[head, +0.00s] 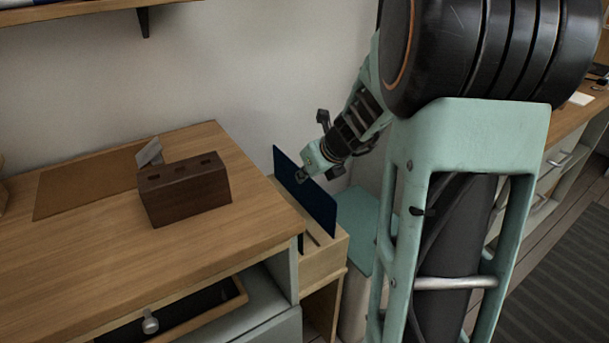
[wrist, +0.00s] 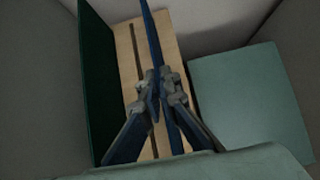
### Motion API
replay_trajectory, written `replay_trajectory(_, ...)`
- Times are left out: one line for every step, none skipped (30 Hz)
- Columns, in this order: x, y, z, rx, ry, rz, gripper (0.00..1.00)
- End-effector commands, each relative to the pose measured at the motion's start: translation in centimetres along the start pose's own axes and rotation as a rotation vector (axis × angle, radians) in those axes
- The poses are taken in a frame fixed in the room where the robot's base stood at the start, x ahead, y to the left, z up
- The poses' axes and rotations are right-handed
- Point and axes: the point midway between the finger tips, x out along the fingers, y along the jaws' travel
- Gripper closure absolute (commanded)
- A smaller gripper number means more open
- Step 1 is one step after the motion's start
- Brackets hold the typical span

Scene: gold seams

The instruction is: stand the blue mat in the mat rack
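The blue mat (head: 321,206) is a thin flat panel, held upright on edge over the wooden mat rack (head: 325,262). My gripper (head: 306,176) is at the mat's upper edge. In the wrist view my gripper's fingers (wrist: 165,84) are closed on either side of the blue mat (wrist: 151,35), which shows edge-on between them. The slotted top of the mat rack (wrist: 125,50) lies beneath. I cannot tell whether the mat's lower edge is inside a slot or just above it.
A dark green mat (wrist: 93,80) stands upright at the rack's left side. A pale green box-like surface (wrist: 238,90) is to the right. A wooden desk (head: 110,255) with a dark brown block (head: 185,190) stands left of the rack. A wall is close behind.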

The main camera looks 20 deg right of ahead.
Motion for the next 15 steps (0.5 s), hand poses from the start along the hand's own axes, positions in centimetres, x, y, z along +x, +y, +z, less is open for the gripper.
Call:
replay_trajectory(-0.01,-0.02,0.04,0.0,-0.001,-0.001,1.0)
replay_trajectory(-0.01,-0.02,0.04,0.0,-0.001,-0.001,1.0)
replay_trajectory(-0.01,-0.02,0.05,0.0,-0.001,-0.001,1.0)
replay_trajectory(-0.01,-0.02,0.05,0.0,-0.001,-0.001,1.0)
replay_trajectory(-0.02,-0.02,0.05,0.0,-0.001,-0.001,1.0)
replay_trajectory(-0.02,-0.02,0.05,0.0,-0.001,-0.001,1.0)
replay_trajectory(-0.02,-0.02,0.05,0.0,-0.001,-0.001,1.0)
replay_trajectory(-0.02,-0.02,0.05,0.0,-0.001,-0.001,1.0)
replay_trajectory(-0.02,-0.02,0.05,0.0,-0.001,-0.001,1.0)
replay_trajectory(-0.02,-0.02,0.05,0.0,-0.001,-0.001,0.94)
replay_trajectory(-0.02,-0.02,0.06,0.0,-0.001,-0.001,0.91)
replay_trajectory(-0.02,-0.02,0.05,0.0,-0.001,-0.001,0.87)
replay_trajectory(-0.02,-0.02,0.05,0.0,-0.001,-0.001,0.83)
replay_trajectory(-0.02,-0.02,0.05,0.0,-0.001,-0.001,0.8)
replay_trajectory(-0.01,-0.01,0.04,0.0,-0.001,0.0,0.76)
